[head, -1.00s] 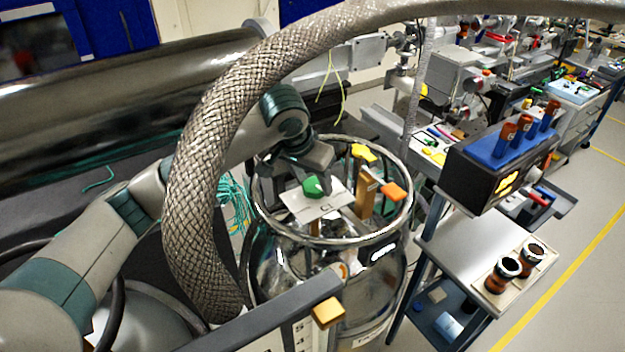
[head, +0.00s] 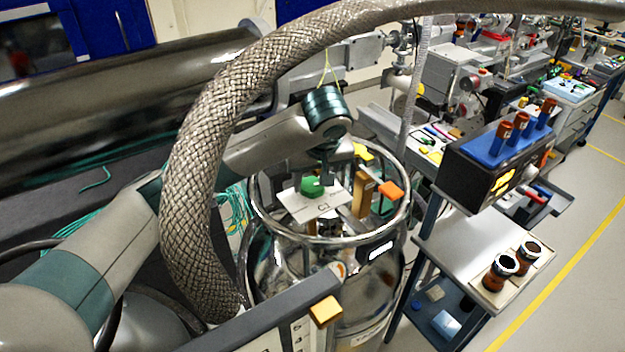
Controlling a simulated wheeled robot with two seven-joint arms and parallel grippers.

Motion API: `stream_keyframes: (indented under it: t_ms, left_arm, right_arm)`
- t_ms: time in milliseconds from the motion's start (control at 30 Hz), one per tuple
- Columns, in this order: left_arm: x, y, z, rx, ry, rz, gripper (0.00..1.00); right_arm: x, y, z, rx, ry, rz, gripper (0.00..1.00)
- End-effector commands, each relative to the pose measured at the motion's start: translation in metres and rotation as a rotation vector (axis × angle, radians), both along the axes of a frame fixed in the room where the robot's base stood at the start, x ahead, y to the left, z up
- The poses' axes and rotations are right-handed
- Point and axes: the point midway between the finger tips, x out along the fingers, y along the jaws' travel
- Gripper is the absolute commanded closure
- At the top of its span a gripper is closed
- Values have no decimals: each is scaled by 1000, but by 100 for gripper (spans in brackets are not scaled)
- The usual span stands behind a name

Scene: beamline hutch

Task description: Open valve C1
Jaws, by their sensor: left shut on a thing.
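The green valve knob (head: 311,187) stands above a white tag plate (head: 318,207) marked C1, inside the ring on top of a shiny metal vessel (head: 280,265). My left gripper (head: 326,178) reaches down to the knob from above and is shut on it. The wrist partly covers the fingers and the back of the knob. A yellow knob (head: 362,152) and an orange knob (head: 390,190) stand to the right within the same ring. My right gripper is not in view.
A thick braided hose (head: 195,190) arches in front of my left arm. The metal ring rail (head: 402,215) surrounds the knobs. A grey bar with a yellow block (head: 325,311) is in front. A cart (head: 465,240) with jars stands to the right.

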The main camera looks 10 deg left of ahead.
Motion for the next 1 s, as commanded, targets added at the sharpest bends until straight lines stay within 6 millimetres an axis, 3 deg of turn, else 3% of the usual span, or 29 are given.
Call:
stream_keyframes:
  t_ms: [533,567,633,1000]
  left_arm:
    - [1,0,2,-1,-4,39,76]
    - [1,0,2,-1,-4,39,51]
    - [1,0,2,-2,-3,39,35]
    - [0,0,1,-1,-2,37,35]
  right_arm:
    - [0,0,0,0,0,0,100]
    - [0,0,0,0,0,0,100]
    - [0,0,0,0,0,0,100]
    - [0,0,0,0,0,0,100]
